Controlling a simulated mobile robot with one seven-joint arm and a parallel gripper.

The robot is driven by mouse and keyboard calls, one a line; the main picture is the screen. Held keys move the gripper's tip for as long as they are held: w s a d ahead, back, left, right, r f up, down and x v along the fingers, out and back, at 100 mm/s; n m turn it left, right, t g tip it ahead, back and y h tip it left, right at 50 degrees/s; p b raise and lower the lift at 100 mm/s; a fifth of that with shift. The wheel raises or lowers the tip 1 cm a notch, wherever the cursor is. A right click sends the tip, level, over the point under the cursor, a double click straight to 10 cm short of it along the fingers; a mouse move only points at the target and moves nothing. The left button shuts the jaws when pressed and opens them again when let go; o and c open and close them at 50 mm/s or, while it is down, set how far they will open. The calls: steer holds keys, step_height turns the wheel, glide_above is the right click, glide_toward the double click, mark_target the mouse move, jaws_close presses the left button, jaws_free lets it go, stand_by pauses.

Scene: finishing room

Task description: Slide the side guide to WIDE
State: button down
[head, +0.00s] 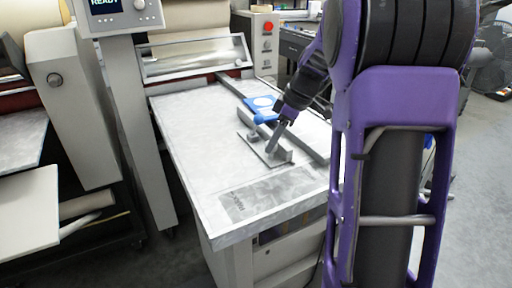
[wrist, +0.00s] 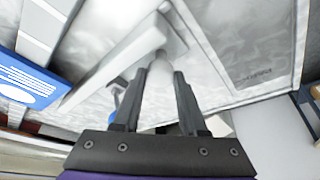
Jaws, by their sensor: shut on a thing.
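The side guide (head: 312,140) is a long pale-grey bar with a flat plate and post at its near end, lying on the grey metal feed table (head: 190,130) of the machine. In the wrist view the side guide (wrist: 110,62) runs from lower left to upper middle. My gripper (head: 271,149) is low over the plate end; in the wrist view my gripper (wrist: 160,75) is shut on a pale round post of the guide. The fingers hide part of the post. A printed scale strip (head: 265,193) lies near the table's front edge; its lettering is too small to read.
A blue card with a white disc (head: 260,103) lies beside the guide, and it also shows in the wrist view (wrist: 28,82). A control panel (head: 120,14) stands at upper left. The table's left part is bare. Another machine (head: 75,105) stands at left.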

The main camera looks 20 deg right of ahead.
steer(key=shift+w+d, duration=0.1)
steer(key=shift+d, duration=0.35)
steer(key=c, duration=0.7)
jaws_free()
steer(key=shift+c, duration=0.2)
steer(key=p+v, duration=0.2)
steer(key=v, duration=1.5)
steer(key=shift+r, duration=0.2)
steer(key=shift+d, duration=0.1)
